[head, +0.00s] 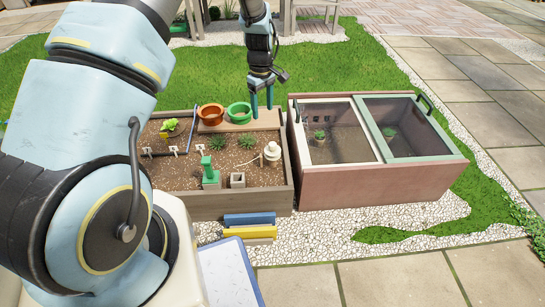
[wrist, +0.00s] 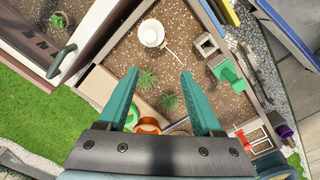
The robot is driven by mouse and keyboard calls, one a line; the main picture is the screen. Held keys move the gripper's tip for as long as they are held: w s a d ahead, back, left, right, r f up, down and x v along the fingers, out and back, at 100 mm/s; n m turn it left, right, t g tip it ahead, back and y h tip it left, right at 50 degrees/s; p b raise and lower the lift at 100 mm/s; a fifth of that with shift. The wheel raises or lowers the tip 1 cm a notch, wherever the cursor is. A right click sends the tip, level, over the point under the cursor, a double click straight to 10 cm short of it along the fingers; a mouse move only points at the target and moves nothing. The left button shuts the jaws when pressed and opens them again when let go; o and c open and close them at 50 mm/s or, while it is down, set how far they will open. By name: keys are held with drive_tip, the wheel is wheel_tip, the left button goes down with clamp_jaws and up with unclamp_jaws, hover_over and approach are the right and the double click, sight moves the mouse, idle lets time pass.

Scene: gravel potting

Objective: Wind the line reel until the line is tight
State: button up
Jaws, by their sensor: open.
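The white line reel (head: 272,152) stands on the soil near the right wall of the planter bed (head: 292,178). In the wrist view the reel (wrist: 151,33) is a round white piece with a small knob on top. A thin pale line (head: 247,162) runs from it to the left across the soil; its far end is hard to make out. My gripper (head: 262,103) hangs above the bed's back right corner, apart from the reel. In the wrist view my gripper (wrist: 160,75) is open and empty, its teal fingers spread over the soil, with the reel beyond the fingertips.
Orange (head: 211,113) and green (head: 239,112) pots stand at the bed's back edge. A green post-like tool (head: 209,172) and a grey block (head: 237,180) stand left of the reel. Small plants grow nearby. A glazed cold frame (head: 385,170) stands close on the right.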

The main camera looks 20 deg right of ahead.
drive_tip(key=b, duration=0.1)
approach(273, 144)
wheel_tip(273, 144, down, 9)
drive_tip(key=shift+w+d+b, duration=0.1)
drive_tip(key=shift+w+b, duration=0.1)
drive_tip(key=shift+b, duration=1.05)
clamp_jaws()
